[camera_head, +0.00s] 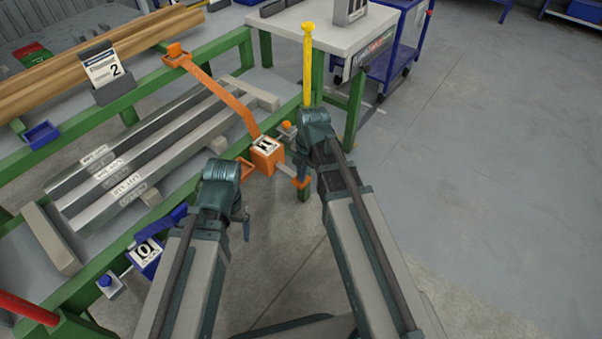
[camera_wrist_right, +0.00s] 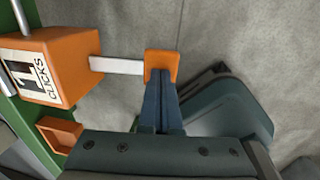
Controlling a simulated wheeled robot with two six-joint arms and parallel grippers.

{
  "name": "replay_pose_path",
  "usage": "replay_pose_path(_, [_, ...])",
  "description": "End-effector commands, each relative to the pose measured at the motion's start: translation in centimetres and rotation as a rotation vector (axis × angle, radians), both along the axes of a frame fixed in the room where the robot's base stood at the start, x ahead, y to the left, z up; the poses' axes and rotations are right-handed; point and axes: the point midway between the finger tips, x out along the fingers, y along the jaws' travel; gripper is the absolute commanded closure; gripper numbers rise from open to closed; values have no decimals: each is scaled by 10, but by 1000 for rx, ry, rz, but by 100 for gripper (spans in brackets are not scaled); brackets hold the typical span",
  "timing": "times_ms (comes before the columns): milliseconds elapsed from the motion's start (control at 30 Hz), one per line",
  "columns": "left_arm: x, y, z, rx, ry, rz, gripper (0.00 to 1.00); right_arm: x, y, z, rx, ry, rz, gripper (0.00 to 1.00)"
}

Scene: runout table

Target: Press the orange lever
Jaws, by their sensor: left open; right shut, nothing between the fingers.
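The orange lever is a pale metal bar with an orange end pad (camera_wrist_right: 161,64). It sticks out from an orange box (camera_wrist_right: 62,62) with a white label reading "CLICKS". In the head view the box (camera_head: 266,160) sits at the green frame's corner, with the pad (camera_head: 301,183) to its lower right. My right gripper (camera_wrist_right: 162,88) is shut and empty, its blue fingertips at the pad's near edge in the wrist view; I cannot tell whether they touch. In the head view my right gripper (camera_head: 302,172) points down near the pad.
Grey metal bars (camera_head: 130,160) lie on the green-framed table at left. A blue lever box (camera_head: 145,255) is at the lower left. A yellow post (camera_head: 307,65) stands behind my right arm. Open floor lies right.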

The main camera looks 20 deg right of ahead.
Motion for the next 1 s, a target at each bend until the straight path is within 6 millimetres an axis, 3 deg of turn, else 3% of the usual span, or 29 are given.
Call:
replay_pose_path(33, [0, 0, -12, 1, 0, 0, 16, -6, -2, -11, 22, -28, -3, 100])
replay_pose_path(300, [1, 1, -44, 7, -2, -2, 16, -5, -2, -32, 133, -174, -3, 100])
replay_pose_path(1000, [1, 2, -64, 11, -4, -4, 16, 0, 0, -53, 136, -176, 1, 100])
